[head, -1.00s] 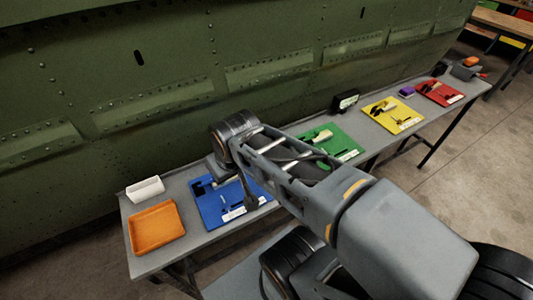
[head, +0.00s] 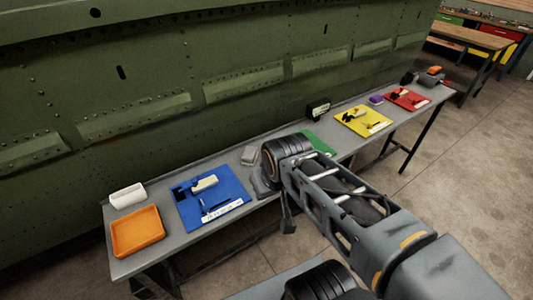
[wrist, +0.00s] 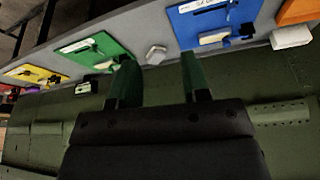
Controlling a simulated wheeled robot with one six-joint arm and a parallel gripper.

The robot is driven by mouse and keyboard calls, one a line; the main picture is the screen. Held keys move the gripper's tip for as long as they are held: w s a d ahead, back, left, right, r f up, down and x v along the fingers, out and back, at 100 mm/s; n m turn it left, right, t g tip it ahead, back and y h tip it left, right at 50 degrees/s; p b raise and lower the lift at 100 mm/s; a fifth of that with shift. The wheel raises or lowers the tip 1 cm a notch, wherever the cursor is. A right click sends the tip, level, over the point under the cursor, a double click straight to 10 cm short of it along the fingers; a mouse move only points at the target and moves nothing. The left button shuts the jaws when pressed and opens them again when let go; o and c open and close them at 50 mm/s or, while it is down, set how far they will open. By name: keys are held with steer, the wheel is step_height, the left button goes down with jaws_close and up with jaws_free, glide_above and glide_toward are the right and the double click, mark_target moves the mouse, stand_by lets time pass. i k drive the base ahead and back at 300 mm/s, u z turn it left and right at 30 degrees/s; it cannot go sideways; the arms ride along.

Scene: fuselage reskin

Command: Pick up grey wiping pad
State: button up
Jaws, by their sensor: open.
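A small light grey block, which looks like the grey wiping pad (head: 249,155), lies on the grey table between the blue and green mats, near the fuselage side. In the wrist view the grey pad (wrist: 156,54) shows beyond my gripper (wrist: 159,72), between the lines of its two fingers. My gripper is open, with nothing between the fingers, and is apart from the pad. In the head view my wrist is just right of the pad and hides most of the green mat; the fingers cannot be made out clearly there.
The blue mat (head: 228,187) with tools, a white box (head: 127,196) and an orange tray (head: 137,232) are to the left. The green mat (wrist: 94,52) is beside the pad. Yellow (head: 363,120) and red mats (head: 408,99) lie farther right. The riveted green fuselage (head: 200,60) rises behind the table.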

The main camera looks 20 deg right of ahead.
mark_target(249, 158)
steer(key=z, duration=0.2)
steer(key=i, duration=0.5)
steer(key=u, duration=3)
steer(key=k, duration=1.2)
steer(key=z, duration=1.5)
steer(key=i, duration=0.5)
